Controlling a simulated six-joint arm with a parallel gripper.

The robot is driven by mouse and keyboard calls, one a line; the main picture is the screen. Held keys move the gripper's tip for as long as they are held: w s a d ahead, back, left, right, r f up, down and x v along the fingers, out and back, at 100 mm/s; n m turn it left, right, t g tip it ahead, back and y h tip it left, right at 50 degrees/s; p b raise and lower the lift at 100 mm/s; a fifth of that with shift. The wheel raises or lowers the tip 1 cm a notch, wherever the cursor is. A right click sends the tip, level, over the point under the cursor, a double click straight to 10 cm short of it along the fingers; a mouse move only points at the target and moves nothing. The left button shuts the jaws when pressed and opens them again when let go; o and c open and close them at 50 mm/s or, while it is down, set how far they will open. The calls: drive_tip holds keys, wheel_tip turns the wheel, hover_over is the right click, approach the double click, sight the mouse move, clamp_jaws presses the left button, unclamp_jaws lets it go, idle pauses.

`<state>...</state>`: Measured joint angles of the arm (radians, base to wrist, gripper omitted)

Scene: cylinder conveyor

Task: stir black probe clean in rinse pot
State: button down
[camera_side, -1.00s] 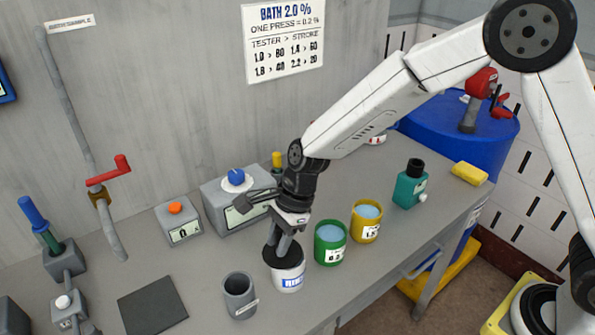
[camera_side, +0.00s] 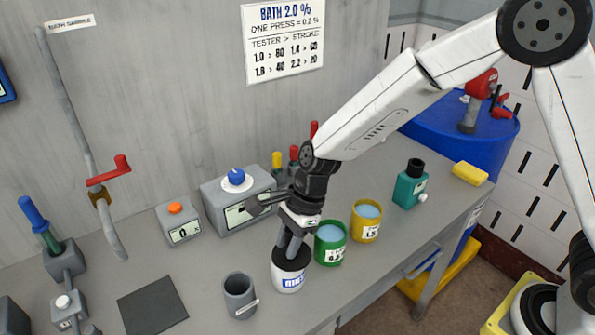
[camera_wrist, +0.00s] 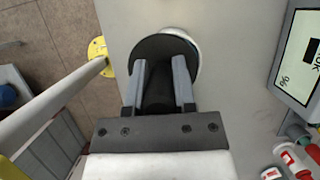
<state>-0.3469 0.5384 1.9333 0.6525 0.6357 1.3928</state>
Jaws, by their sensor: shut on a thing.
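The rinse pot (camera_side: 291,283) is white with a blue label and a dark opening, standing near the bench's front edge. My gripper (camera_side: 291,248) is directly over it, pointing down, with its fingertips at the pot's mouth. In the wrist view my two grey fingers (camera_wrist: 159,88) are shut on the black probe (camera_wrist: 158,95), a dark cylinder between them. The probe's lower end is hidden, and it is over or inside the pot; how deep I cannot tell. The white rim of the rinse pot (camera_wrist: 188,44) shows beyond the dark round opening.
A green pot (camera_side: 330,245) and a yellow pot (camera_side: 367,221) stand close to the right. A grey cup (camera_side: 240,296) is to the left. A meter box with a blue knob (camera_side: 236,178) stands behind. A teal bottle (camera_side: 411,186) is farther right. A dark mat (camera_side: 152,305) lies left.

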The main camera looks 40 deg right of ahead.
drive_tip(key=shift+w+d, duration=0.65)
drive_tip(key=shift+a, duration=0.65)
drive_tip(key=shift+r, duration=2.7)
drive_tip(key=shift+r, duration=0.1)
drive_tip(key=shift+r, duration=2.6)
